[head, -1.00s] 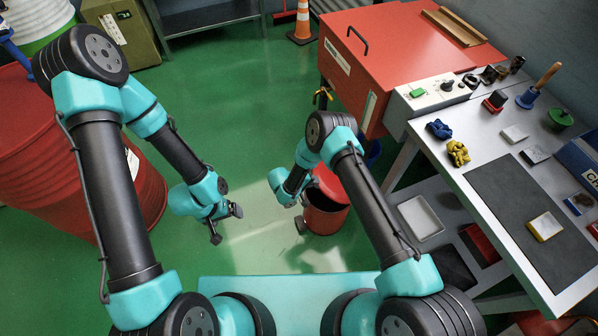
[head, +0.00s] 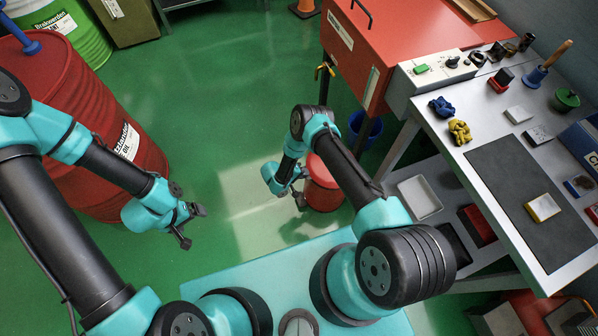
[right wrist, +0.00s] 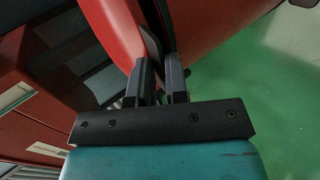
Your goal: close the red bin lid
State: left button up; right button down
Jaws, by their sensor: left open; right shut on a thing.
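The small red bin (head: 322,201) stands on the green floor near the centre of the head view, partly behind my right arm. Its red lid (head: 321,169) shows at the top; I cannot tell whether it sits flush. My right gripper (head: 299,197) is at the bin's left side. In the right wrist view its fingers (right wrist: 160,82) are shut on a thin dark edge between two red surfaces, apparently part of the lid. My left gripper (head: 193,227) is open and empty over the floor, well left of the bin.
A large red drum (head: 75,110) stands at the left, close to my left arm. A blue bucket (head: 365,128) is behind the bin. The workbench (head: 560,270) and red cabinet (head: 400,40) bound the right. Floor between my grippers is clear.

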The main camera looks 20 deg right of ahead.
jog(key=c, duration=1.3)
grip_release()
jog(key=shift+r, duration=0.15)
jog(key=v, duration=1.7)
jog(key=shift+a, duration=0.1)
